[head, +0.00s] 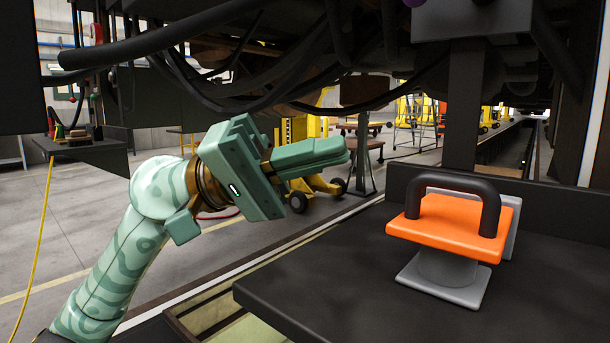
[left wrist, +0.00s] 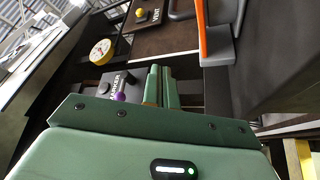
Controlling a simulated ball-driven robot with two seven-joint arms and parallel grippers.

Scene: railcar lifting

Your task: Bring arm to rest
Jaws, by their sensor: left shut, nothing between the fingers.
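My left gripper (head: 345,150) is green and reaches in from the left in the head view. Its two fingers lie together with nothing between them, in free air left of the dark table (head: 330,290). In the left wrist view the shut fingers (left wrist: 160,72) point towards dark panels. An orange block with a black handle (head: 440,228) sits on a grey base on the table, to the right of the gripper and apart from it. My right gripper does not show in either view.
Dark hoses (head: 200,40) and the railcar underside hang above the arm. A yellow wheeled jack (head: 305,150) stands behind on the floor. The left wrist view shows a yellow round dial (left wrist: 102,50) and a purple knob (left wrist: 120,97). The table's left part is bare.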

